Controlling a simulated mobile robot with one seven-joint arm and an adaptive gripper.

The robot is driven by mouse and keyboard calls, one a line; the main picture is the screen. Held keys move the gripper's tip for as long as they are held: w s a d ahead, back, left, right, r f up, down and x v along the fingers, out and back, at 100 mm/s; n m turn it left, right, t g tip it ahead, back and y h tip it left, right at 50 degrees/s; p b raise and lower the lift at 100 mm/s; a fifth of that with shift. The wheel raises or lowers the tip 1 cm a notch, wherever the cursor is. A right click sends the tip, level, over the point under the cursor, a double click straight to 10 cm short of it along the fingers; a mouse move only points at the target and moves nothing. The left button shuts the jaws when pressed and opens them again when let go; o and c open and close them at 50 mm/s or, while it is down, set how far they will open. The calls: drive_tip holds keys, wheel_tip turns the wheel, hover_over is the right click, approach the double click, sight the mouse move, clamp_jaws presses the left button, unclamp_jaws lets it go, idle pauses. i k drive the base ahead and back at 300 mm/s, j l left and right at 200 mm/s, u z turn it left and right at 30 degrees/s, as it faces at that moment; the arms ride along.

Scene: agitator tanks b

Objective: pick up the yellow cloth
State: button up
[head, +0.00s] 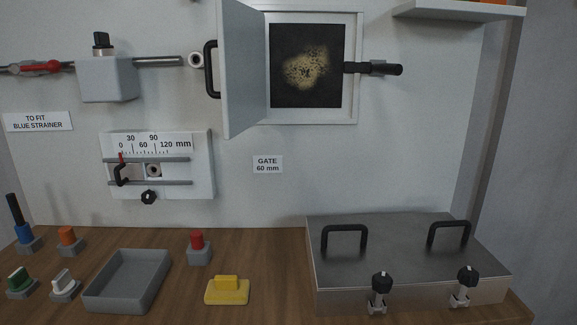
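The yellow cloth (227,291) lies on the wooden worktop near its front edge, left of the metal box. It looks like a flat yellow pad with a smaller raised yellow block on top. Nothing touches it, and there is bare wood around it. My gripper is not in view.
A grey tray (127,281) lies left of the cloth; a red-topped holder (199,248) stands behind it. The metal box (400,250) with two black handles fills the right. Several coloured knobs stand far left. Above, an open hatch door (243,70) juts from the wall.

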sight(222, 290)
drive_tip(key=j+z, duration=0.1)
drive_tip(key=j, duration=0.3)
drive_tip(key=k+j+z, duration=0.15)
drive_tip(key=j, duration=0.25)
drive_tip(key=j+z, duration=0.1)
drive_tip(key=j, duration=0.3)
drive_tip(key=k+j+z, duration=0.15)
drive_tip(key=j, duration=0.2)
drive_tip(key=k+j+z, duration=0.1)
drive_tip(key=j, duration=0.3)
drive_tip(key=k+j+z, duration=0.15)
drive_tip(key=j, duration=0.2)
drive_tip(key=k+j+z, duration=0.1)
drive_tip(key=j, duration=0.25)
